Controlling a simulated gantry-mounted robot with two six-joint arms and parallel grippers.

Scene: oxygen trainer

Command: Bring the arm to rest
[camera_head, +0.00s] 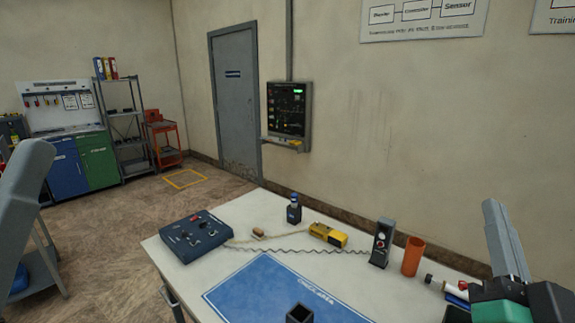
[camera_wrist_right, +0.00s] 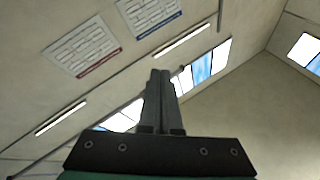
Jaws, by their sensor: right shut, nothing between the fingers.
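My right gripper (camera_head: 497,218) is at the right edge of the head view, beyond the right end of the table. Its grey fingers point upward, and nothing is held. In the right wrist view the fingers (camera_wrist_right: 161,85) are pressed together and empty, with wall, ceiling and windows behind them. A grey piece of my left arm (camera_head: 22,190) stands at the left edge of the head view; no left fingertips can be made out.
A white table (camera_head: 228,211) bears a blue control box (camera_head: 196,236), a blue mat (camera_head: 265,290), a dark bottle (camera_head: 293,212), a yellow device (camera_head: 328,235), a grey handset (camera_head: 382,243) and an orange cup (camera_head: 412,256). Small cylinders (camera_head: 455,290) lie close beside my right gripper.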

